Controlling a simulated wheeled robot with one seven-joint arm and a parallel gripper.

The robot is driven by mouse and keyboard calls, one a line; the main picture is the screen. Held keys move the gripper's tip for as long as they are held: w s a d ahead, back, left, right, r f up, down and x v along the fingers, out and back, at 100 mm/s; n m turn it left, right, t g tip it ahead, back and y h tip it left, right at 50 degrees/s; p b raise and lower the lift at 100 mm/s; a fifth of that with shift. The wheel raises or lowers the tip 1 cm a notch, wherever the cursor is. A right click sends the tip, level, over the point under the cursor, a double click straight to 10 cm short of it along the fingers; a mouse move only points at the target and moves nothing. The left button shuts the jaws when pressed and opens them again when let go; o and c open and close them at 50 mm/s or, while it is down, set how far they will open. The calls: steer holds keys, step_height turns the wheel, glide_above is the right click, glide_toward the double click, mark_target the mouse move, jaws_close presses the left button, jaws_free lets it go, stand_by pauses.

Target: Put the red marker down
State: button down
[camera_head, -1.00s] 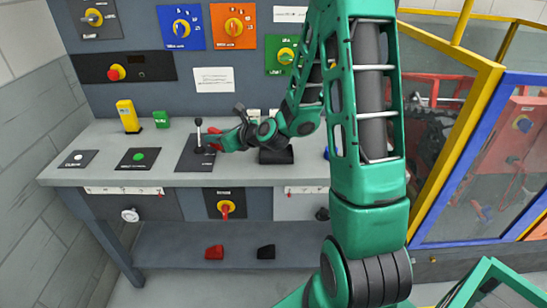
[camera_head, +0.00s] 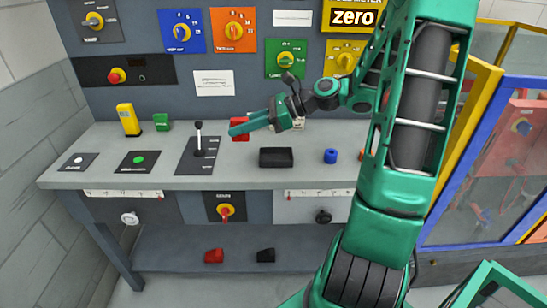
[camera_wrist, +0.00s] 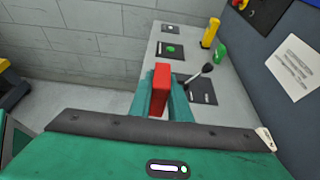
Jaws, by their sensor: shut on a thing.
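The red marker is a red block (camera_head: 239,131), held in my gripper (camera_head: 243,127) in the head view, seemingly above the bench (camera_head: 110,178). In the wrist view the same red block (camera_wrist: 161,84) stands between the two green fingers of my gripper (camera_wrist: 162,95), which are shut on it. The gripper is to the right of the black lever (camera_head: 198,140) and up and left of an empty-looking black tray (camera_head: 276,157). The gap between the block and the bench top cannot be judged exactly.
On the bench are a yellow block (camera_head: 128,119), a green block (camera_head: 162,122), two button plates and a blue cylinder (camera_head: 330,156). A panel (camera_head: 215,85) with knobs rises behind. A red piece (camera_head: 214,255) and a black piece (camera_head: 265,255) lie on the lower shelf.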

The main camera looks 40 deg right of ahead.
glide_above(276, 148)
steer(key=s+a, duration=0.2)
steer(key=s, duration=0.1)
steer(key=f, duration=0.6)
steer(key=shift+w+a+f, duration=0.15)
steer(key=shift+w+f, duration=0.1)
steer(key=shift+f, duration=2.1)
steer(key=c, duration=1.9)
jaws_free()
steer(key=shift+f, duration=0.1)
